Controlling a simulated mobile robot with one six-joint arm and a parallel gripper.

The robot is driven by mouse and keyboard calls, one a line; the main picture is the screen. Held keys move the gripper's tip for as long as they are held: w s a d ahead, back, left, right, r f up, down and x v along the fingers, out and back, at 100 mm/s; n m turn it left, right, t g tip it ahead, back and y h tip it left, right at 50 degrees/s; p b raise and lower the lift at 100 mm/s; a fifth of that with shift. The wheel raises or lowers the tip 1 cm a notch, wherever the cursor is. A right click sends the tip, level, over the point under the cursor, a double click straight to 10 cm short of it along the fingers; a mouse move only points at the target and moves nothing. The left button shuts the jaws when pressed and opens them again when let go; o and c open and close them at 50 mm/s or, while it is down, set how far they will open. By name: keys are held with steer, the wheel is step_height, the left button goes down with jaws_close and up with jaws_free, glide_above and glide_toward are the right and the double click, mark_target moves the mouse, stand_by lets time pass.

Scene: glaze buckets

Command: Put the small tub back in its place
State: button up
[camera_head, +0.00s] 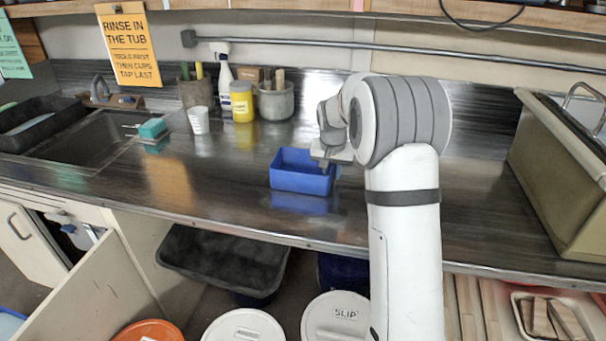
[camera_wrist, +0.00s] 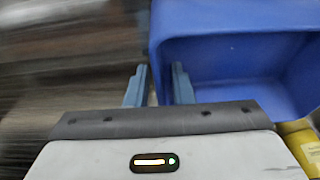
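The small tub (camera_head: 301,180) is a blue, open-topped rectangular box. It appears to rest upright on the dark counter, with its reflection just below it. My gripper (camera_head: 325,164) is at its right end, pointing down at the rim. In the wrist view the tub (camera_wrist: 235,55) fills the upper right and looks empty inside. The fingers of my gripper (camera_wrist: 159,86) are apart, one on each side of the tub's near-end wall, with a gap showing between them. The low part of the wall between the fingers is hard to make out.
A yellow jar (camera_head: 242,101), a grey pot (camera_head: 276,101), a white cup (camera_head: 198,120) and a spray bottle (camera_head: 225,80) stand behind the tub. A sink (camera_head: 75,150) is at left, a large beige box (camera_head: 560,180) at right.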

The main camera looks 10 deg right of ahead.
jaws_close()
steer(key=shift+r, duration=0.1)
